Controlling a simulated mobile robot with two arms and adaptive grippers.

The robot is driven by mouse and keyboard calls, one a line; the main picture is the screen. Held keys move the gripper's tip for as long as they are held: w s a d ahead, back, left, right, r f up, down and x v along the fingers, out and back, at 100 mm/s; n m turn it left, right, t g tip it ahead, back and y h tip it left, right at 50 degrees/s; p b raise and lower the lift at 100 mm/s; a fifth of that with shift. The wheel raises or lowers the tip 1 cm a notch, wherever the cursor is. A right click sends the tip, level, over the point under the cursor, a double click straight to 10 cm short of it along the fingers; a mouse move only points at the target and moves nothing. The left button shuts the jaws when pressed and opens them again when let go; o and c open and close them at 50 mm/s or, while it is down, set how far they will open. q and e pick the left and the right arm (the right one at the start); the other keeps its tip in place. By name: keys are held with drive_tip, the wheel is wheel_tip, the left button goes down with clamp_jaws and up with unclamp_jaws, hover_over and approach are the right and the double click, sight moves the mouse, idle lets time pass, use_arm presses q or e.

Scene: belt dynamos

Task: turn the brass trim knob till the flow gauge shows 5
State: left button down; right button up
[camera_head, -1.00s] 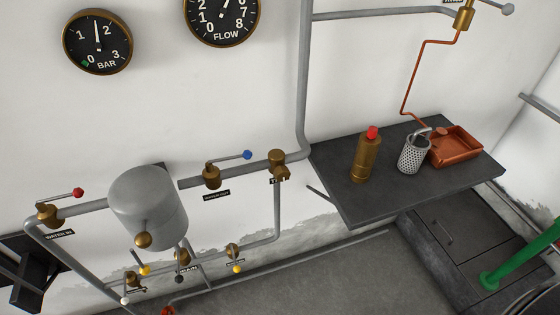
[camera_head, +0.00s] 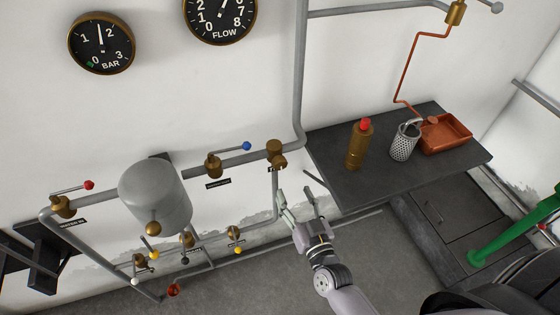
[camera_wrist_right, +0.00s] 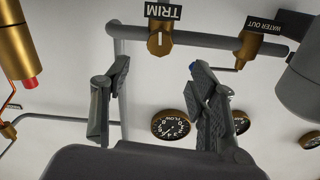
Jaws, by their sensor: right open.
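The brass trim knob (camera_head: 277,160) sits on the pipe by the wall, left of the dark bench. In the right wrist view the knob (camera_wrist_right: 159,42) has a pale mark on its face, beside the upside-down TRIM label (camera_wrist_right: 161,12). The flow gauge (camera_head: 219,17) is black with a brass rim; its top is cut off, and its needle leans up and right. It shows small and upside down in the wrist view (camera_wrist_right: 170,124), too small to read surely. My right gripper (camera_head: 296,192) is open and empty, below the knob and apart from it. My left gripper is out of view.
A bar gauge (camera_head: 101,43) hangs left. A grey tank (camera_head: 155,196) and several valves line the pipes. The dark bench (camera_head: 365,187) holds a brass cylinder (camera_head: 357,147), a perforated cup (camera_head: 404,142) and a copper tray (camera_head: 458,132). A blue-ended lever (camera_head: 232,150) stands left of the knob.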

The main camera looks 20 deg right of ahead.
sight(281, 167)
drive_tip(key=w+p, duration=0.1)
drive_tip(key=w, duration=1.1)
drive_tip(key=shift+w+a+p, duration=0.1)
drive_tip(key=shift+a+p, duration=0.1)
drive_tip(key=shift+p, duration=0.1)
drive_tip(key=c, duration=1.2)
drive_tip(key=shift+o, duration=0.2)
drive_tip(key=shift+m, duration=0.3)
drive_tip(key=o, duration=1.2)
drive_tip(key=shift+c, duration=0.2)
